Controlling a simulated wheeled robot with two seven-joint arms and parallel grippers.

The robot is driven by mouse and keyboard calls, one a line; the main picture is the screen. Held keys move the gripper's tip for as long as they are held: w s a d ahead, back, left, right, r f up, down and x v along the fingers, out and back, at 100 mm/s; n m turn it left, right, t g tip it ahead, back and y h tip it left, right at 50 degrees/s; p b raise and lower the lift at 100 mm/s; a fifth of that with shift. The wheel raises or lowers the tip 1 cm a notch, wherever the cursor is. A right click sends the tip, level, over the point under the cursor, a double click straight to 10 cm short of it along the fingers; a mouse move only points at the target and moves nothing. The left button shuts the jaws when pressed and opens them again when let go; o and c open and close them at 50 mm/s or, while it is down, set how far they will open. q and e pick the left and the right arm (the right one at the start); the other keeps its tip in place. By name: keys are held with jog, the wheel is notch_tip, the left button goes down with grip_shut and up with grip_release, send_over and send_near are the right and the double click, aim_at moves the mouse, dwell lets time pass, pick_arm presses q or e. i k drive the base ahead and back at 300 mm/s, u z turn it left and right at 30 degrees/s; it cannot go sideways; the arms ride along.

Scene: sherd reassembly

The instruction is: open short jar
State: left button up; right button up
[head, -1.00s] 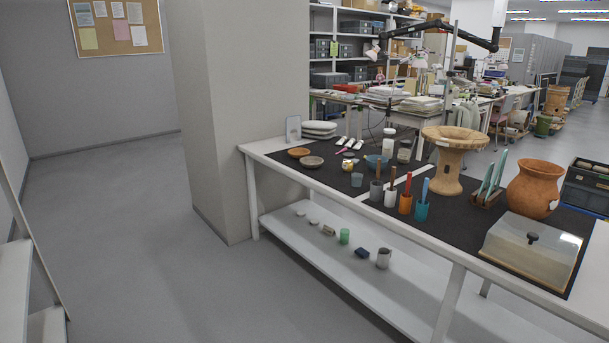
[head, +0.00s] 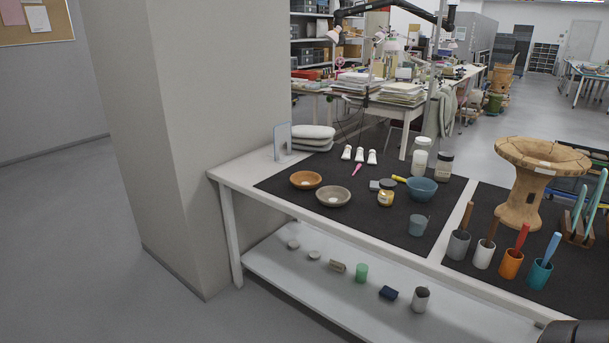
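Several lidded jars stand on the dark mat of the white table. A small squat jar (head: 386,197) with a yellowish body and pale lid stands near the mat's middle. A wider jar with a dark lid (head: 444,166) stands behind the blue bowl (head: 421,189). A taller white jar (head: 419,164) is to its left. All look closed and upright. I cannot tell for sure which one is the short jar. Neither gripper is in view; only a dark part of my body shows at the bottom right corner.
Two shallow bowls (head: 306,180) lie left of the squat jar, and a grey cup (head: 418,225) stands in front. Tool cups (head: 511,263) and a large flared pot (head: 530,178) are to the right. A pillar (head: 215,130) borders the table's left; floor in front is free.

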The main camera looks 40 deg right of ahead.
aim_at(386, 198)
jog(key=z, duration=0.5)
jog(key=i, duration=1.5)
jog(key=z, duration=1.15)
